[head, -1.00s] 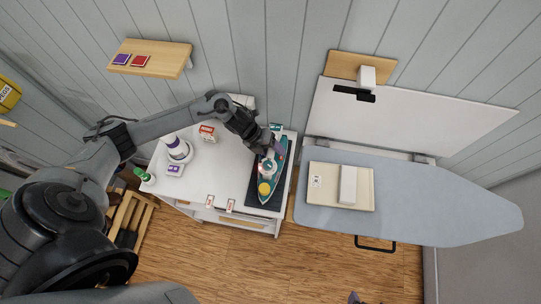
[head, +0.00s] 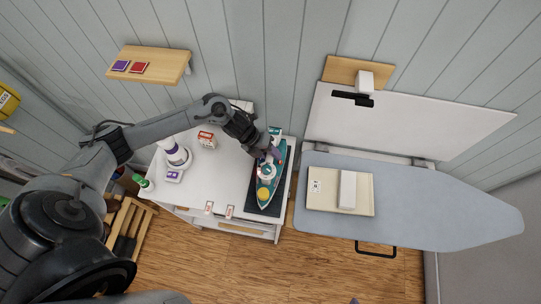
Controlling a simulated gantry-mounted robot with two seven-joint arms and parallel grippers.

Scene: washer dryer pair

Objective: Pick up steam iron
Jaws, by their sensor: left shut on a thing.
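The teal and white steam iron (head: 265,184) lies on a dark mat (head: 273,208) at the right end of the white cabinet top. A round yellow part shows near its front end. My left gripper (head: 268,160) reaches in from the left and is shut on the iron near its far end. The fingers are small here and partly hidden by the wrist. I cannot tell whether the iron is lifted off the mat. My right gripper is not clearly in view.
The ironing board (head: 440,200) stands close to the right, with a cream tray (head: 322,203) holding a white block (head: 347,189). A wall shelf (head: 170,61) hangs behind.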

